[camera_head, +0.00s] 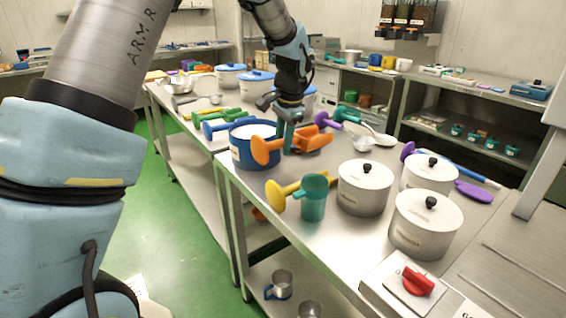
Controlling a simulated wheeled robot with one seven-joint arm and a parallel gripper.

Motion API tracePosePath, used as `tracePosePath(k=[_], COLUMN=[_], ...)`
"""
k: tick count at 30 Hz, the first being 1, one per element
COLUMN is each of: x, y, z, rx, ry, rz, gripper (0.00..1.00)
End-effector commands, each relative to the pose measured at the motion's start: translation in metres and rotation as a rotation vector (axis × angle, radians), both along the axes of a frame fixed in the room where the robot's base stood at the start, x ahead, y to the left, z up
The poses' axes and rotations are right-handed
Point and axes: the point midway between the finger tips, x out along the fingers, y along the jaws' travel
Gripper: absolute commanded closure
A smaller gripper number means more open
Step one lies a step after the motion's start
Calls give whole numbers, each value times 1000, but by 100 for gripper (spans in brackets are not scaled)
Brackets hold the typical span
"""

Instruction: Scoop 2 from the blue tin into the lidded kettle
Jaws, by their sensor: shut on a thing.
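The blue tin (240,155) stands open on the steel table and holds white contents up near its rim. My gripper (288,148) points down just right of the tin and is shut on an orange scoop (313,139). The scoop's round orange end (262,151) overlaps the tin's right side in the picture; its open part points right, away from the tin. I cannot tell whether the scoop is empty. Three silver lidded pots with black knobs stand to the right: a left one (364,190), a front one (426,225) and a back one (430,172). I cannot tell which is the kettle.
A teal jug (314,199) and a yellow tool (283,192) are near the table's front edge. A purple paddle (473,192) lies right of the pots. A red knob (417,281) sits at the front. Blue-lidded pots (257,82) stand behind my gripper.

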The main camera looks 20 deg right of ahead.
Motion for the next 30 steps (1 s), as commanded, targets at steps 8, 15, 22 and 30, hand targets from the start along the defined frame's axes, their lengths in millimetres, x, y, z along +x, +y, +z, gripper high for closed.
tracePosePath(k=[8, 15, 22, 30], x=[0, 0, 0, 1], y=[0, 0, 0, 1], z=[34, 58, 69, 69], rx=[0, 0, 1, 2], ry=[0, 0, 0, 0], rz=[0, 0, 0, -4], gripper=[100, 100, 100, 100])
